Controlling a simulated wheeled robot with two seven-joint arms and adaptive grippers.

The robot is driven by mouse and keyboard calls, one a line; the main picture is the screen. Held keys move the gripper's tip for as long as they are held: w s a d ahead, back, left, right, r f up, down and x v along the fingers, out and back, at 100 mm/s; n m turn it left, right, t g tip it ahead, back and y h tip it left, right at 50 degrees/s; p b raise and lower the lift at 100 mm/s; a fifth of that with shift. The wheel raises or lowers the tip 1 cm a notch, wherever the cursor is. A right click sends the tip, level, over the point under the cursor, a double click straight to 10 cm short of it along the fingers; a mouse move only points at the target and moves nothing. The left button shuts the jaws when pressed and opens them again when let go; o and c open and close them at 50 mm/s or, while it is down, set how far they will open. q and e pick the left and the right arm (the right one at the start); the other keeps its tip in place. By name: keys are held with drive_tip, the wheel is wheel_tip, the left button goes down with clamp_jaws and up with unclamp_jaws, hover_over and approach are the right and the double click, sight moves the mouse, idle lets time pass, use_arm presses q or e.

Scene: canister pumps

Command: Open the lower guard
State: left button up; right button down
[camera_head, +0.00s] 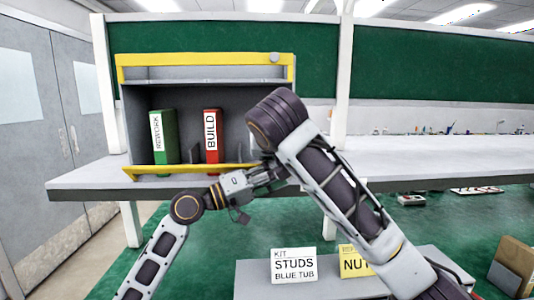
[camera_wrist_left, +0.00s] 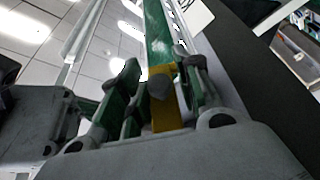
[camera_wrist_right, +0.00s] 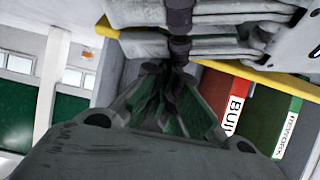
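The rack's yellow-edged lower guard (camera_head: 190,169) runs along the bottom of its opening, at the bench top. Its right end is hidden behind my arms. My left gripper (camera_head: 270,173) is at that end. In the left wrist view its fingers stand apart on either side of a yellow part (camera_wrist_left: 167,115) with a round grey knob (camera_wrist_left: 159,86). Contact cannot be told. My right gripper (camera_wrist_right: 167,82) is mostly hidden by its arm in the head view. In the right wrist view its fingers lean together before the yellow bar (camera_wrist_right: 245,72); whether they hold anything is unclear.
The upper yellow frame (camera_head: 205,61) has a grey knob at its right end. A green binder (camera_head: 164,137) and a red binder (camera_head: 212,136) stand inside the rack. My two arms cross closely in front of the rack's right side. The bench (camera_head: 90,183) is clear at left.

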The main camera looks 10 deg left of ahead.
use_arm(q)
drive_tip(key=shift+a+r, duration=0.35)
drive_tip(key=shift+r, duration=0.1)
drive_tip(key=f+v, duration=0.1)
drive_tip(key=v, duration=0.6)
drive_tip(key=shift+s, duration=0.2)
drive_tip(key=shift+f, duration=0.15)
